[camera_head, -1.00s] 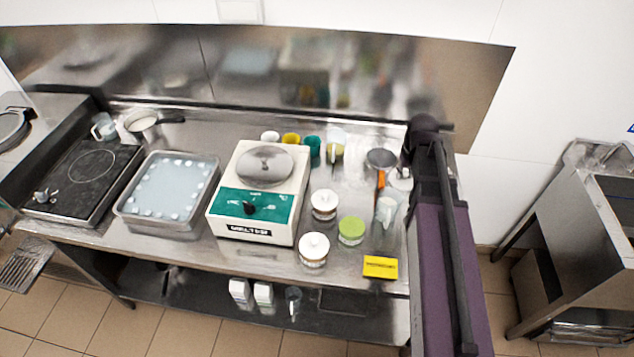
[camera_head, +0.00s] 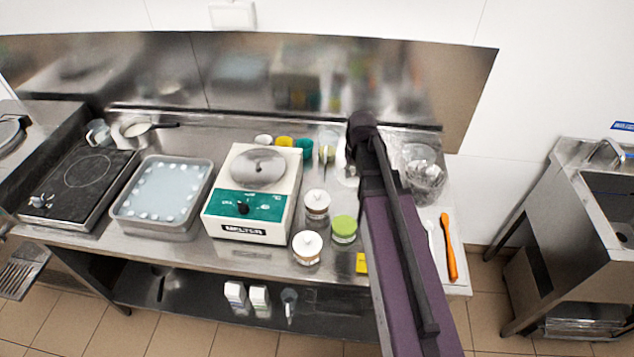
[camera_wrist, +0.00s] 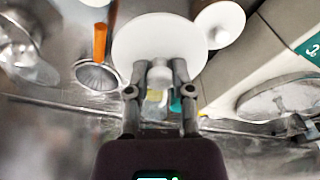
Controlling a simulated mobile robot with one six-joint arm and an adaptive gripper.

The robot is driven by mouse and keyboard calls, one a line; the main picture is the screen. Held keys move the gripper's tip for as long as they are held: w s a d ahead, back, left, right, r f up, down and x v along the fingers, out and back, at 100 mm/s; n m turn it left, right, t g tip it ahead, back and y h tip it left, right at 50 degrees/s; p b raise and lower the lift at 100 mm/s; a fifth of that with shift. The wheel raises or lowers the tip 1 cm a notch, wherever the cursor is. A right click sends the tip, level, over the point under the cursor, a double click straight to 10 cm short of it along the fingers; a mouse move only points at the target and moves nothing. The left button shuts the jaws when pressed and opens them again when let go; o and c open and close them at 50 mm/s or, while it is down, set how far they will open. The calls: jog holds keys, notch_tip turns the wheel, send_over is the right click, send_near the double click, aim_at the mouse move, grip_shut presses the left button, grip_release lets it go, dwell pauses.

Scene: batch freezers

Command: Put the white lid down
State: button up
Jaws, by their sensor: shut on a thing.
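The white lid (camera_wrist: 152,42) shows as a round disc in the wrist view. My gripper (camera_wrist: 160,75) is shut on its knob, with a finger on each side. In the head view my gripper is hidden behind my arm, over the counter to the right of the melter, and I cannot clearly make out the held lid there. The lid's height above the counter is not clear.
Two white-topped jars (camera_head: 317,203) (camera_head: 307,247) and a green-topped jar (camera_head: 344,229) stand right of the melter (camera_head: 251,190). An orange spatula (camera_head: 449,246) lies at the counter's right end. A strainer (camera_wrist: 98,76) is left of the lid in the wrist view.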

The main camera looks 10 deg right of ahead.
jog(key=shift+d, duration=0.1)
jog(key=shift+w+f, duration=0.15)
jog(key=shift+w, duration=0.1)
jog(key=w+a+f+b, duration=0.3)
jog(key=w, duration=0.5)
jog(key=w+a+f+m+b, duration=0.1)
jog(key=w+a+f+b, duration=0.2)
jog(key=w, duration=0.5)
jog(key=shift+a+f+m+b, duration=0.3)
jog(key=shift+a+f+b, duration=0.1)
jog(key=shift+f+b, duration=0.35)
jog(key=b, duration=0.6)
send_over(320, 180)
notch_tip(320, 180, down, 6)
jog(key=shift+s, duration=0.15)
jog(key=shift+f+b, duration=1.9)
jog(key=shift+b, duration=0.15)
jog(key=shift+f, duration=0.2)
